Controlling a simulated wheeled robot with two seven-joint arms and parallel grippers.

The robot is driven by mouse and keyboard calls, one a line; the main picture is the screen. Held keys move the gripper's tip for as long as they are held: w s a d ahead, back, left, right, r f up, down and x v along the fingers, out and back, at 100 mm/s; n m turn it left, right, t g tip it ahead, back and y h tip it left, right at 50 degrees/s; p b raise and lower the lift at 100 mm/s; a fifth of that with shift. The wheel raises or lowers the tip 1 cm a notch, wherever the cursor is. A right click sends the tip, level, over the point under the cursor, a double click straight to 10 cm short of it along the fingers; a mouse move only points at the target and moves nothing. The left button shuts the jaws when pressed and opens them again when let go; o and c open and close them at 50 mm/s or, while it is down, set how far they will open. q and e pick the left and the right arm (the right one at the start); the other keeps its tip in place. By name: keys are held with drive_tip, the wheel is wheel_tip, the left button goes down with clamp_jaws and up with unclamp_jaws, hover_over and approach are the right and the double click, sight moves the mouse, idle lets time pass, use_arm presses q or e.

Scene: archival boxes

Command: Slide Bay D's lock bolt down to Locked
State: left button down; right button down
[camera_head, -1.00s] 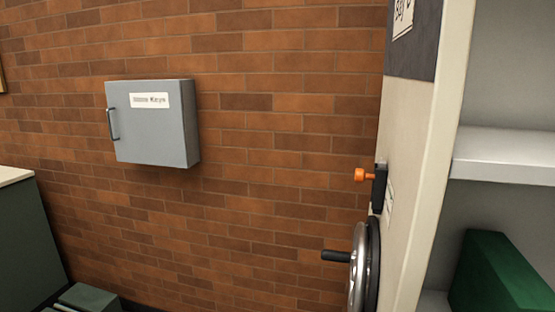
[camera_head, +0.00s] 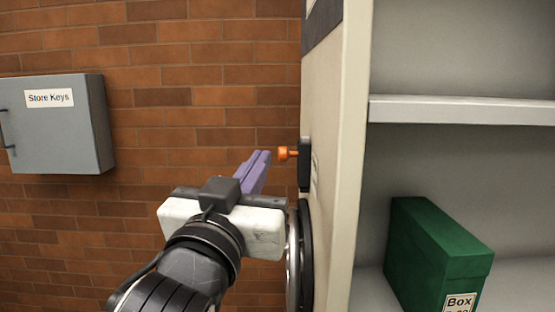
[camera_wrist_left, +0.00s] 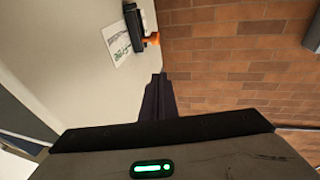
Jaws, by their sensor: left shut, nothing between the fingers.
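The lock bolt's orange knob (camera_head: 284,153) sticks out to the left from a dark slide plate (camera_head: 304,164) on the cream end panel (camera_head: 328,150) of the shelving bay. The orange knob also shows in the left wrist view (camera_wrist_left: 153,39), on its dark plate (camera_wrist_left: 134,28) near the top. My left gripper (camera_head: 262,157) has purple fingers, closed together and empty. In the head view its tips are just left of the knob, with a small gap in the picture. In the left wrist view the fingertips (camera_wrist_left: 159,76) are below the knob and apart from it. My right gripper is not in view.
A round handwheel (camera_head: 304,255) sits below the bolt, partly hidden by my left gripper. A grey Store Keys cabinet (camera_head: 58,125) hangs on the brick wall at left. A green box (camera_head: 425,250) stands on the open shelf at right.

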use_arm(q)
drive_tip(key=f+x, duration=0.2)
drive_tip(key=x, duration=0.9)
drive_tip(key=shift+w+f+p, duration=0.25)
drive_tip(key=shift+f+p, duration=0.15)
drive_tip(key=shift+d, duration=0.1)
wheel_tip(320, 180, down, 4)
drive_tip(key=shift+b, duration=1.05)
